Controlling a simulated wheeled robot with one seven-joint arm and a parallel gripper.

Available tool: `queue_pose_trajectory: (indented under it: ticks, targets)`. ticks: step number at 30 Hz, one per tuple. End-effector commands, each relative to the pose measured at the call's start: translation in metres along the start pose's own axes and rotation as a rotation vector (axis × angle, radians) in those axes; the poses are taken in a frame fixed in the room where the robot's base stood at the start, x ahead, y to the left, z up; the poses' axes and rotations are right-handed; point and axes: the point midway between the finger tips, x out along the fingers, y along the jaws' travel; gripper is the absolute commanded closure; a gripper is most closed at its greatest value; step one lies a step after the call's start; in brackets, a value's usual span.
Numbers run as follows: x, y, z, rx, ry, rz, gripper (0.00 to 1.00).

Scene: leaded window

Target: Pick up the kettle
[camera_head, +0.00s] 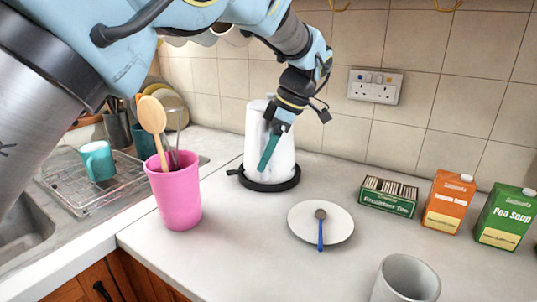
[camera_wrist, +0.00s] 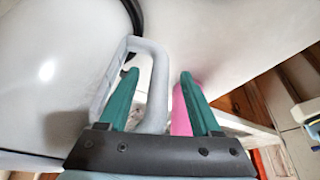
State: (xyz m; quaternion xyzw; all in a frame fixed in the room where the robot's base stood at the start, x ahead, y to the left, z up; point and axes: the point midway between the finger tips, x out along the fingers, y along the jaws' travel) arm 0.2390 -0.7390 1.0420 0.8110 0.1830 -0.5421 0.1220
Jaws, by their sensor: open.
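The white kettle (camera_head: 256,120) stands upright on its round black base (camera_head: 285,184) by the tiled wall. My gripper (camera_head: 264,166) points down in front of the kettle's body, with teal fingers. In the wrist view the kettle's glossy body (camera_wrist: 45,75) fills the left side, with its pale loop handle (camera_wrist: 158,90) beside it. My gripper (camera_wrist: 159,72) is open there. The left finger is inside the loop and the right finger is outside it, so the handle's outer bar lies between them. In the head view my arm hides the handle and part of the kettle.
A pink utensil cup (camera_head: 177,200) stands left of the kettle, beside a dish rack (camera_head: 82,207) with a teal mug (camera_head: 98,160). Right are a plate (camera_head: 335,230) with a spoon, a green tea box (camera_head: 388,197), two cartons (camera_head: 447,205) and a grey mug (camera_head: 405,280).

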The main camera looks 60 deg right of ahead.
Motion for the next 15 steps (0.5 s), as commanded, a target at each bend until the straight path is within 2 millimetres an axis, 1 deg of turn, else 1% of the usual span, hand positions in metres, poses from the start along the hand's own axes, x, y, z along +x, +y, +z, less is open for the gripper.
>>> queue_pose_trajectory:
  ticks: [4, 15]
  targets:
    - [0.0, 0.0001, 0.0003, 0.0, 0.0, 0.0, 0.36]
    - [-0.0003, 0.0001, 0.0003, 0.0, 0.0, 0.0, 0.78]
